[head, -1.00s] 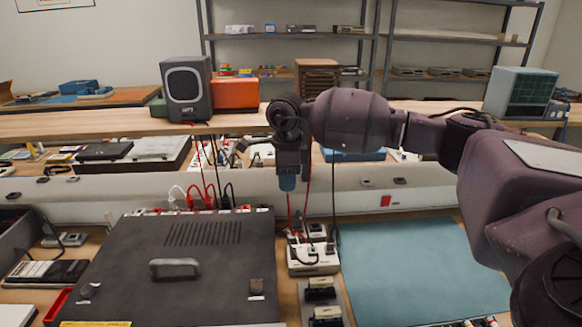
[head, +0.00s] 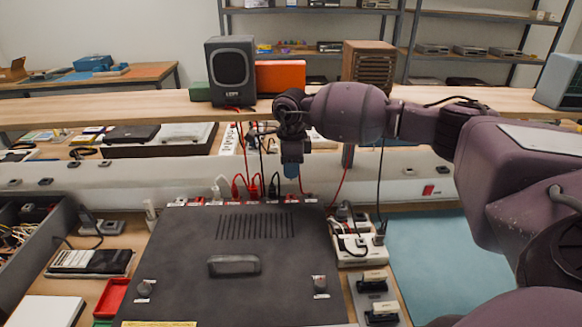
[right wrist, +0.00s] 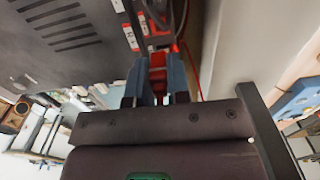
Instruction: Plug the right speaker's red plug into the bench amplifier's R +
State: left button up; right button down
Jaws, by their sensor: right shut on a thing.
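The bench amplifier (head: 180,258) is a dark, flat box with a handle and vent slots. Its back edge carries labelled sockets, with white, red and black plugs standing in a row left of my right gripper (head: 291,172). That gripper is at the right part of this edge. In the right wrist view its blue-grey fingers (right wrist: 158,85) are shut on a red plug (right wrist: 157,64), close to labelled terminals (right wrist: 130,38). The head view hides the plug tip, and I cannot tell whether it is in a socket. My left gripper is out of view.
A grey speaker (head: 231,72), an orange box (head: 281,75) and a brown slatted box (head: 368,66) stand on the raised shelf (head: 130,108). A white power strip (head: 362,247) lies right of the amplifier, with a teal mat (head: 435,255) beyond. Red and black cables hang behind the amplifier.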

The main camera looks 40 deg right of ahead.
aim_at(291, 180)
jog(key=shift+f, duration=0.5)
jog(key=shift+f+b, duration=0.8)
jog(key=shift+f, duration=1)
jog(key=shift+f+b, duration=0.35)
jog(key=shift+f, duration=0.05)
jog(key=shift+f, duration=0.2)
jog(key=shift+f, duration=0.15)
